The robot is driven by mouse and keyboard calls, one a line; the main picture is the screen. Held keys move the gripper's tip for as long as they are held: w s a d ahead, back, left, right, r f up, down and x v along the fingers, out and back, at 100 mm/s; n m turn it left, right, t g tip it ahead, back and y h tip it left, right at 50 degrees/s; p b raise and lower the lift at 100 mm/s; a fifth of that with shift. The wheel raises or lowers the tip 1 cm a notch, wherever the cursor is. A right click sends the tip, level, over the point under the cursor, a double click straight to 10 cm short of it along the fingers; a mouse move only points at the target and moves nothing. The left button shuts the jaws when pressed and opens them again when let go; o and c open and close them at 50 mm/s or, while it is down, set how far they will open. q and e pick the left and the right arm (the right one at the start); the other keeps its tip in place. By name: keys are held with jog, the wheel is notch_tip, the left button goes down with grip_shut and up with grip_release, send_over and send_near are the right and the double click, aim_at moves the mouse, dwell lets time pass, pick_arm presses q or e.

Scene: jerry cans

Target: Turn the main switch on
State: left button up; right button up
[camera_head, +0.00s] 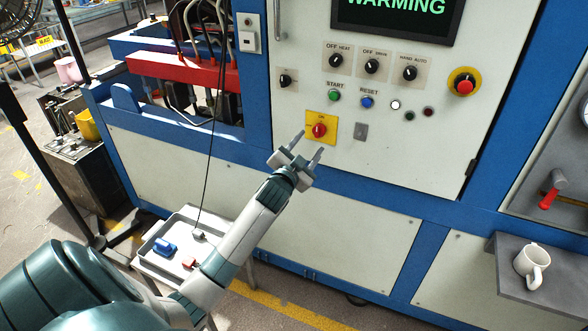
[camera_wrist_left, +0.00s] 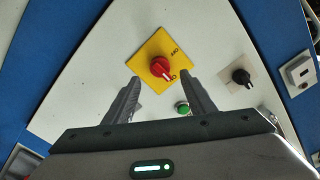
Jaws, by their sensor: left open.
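The main switch is a red rotary knob (camera_head: 319,130) on a yellow square plate (camera_head: 331,123), low on the white cabinet door. In the left wrist view the red knob (camera_wrist_left: 160,68) sits on its tilted yellow plate (camera_wrist_left: 160,48), a little beyond the fingertips. My left gripper (camera_head: 307,145) is open and empty, just below and in front of the switch. Its two fingers (camera_wrist_left: 161,88) point toward the plate with the knob in line with the gap between them. I see no contact with the knob. My right gripper is not in view.
Above the switch are a green start button (camera_head: 334,95), a blue reset button (camera_head: 367,102), black selector knobs (camera_head: 371,66) and a red emergency stop (camera_head: 465,86). A grey shelf (camera_head: 508,262) holding a white mug (camera_head: 531,264) juts out at right. A tray cart (camera_head: 180,220) stands below my arm.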

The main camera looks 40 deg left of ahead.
pick_arm(q)
jog(key=b+v, duration=0.2)
jog(key=v, duration=0.8)
jog(key=shift+s, duration=0.25)
jog(key=shift+d, duration=0.15)
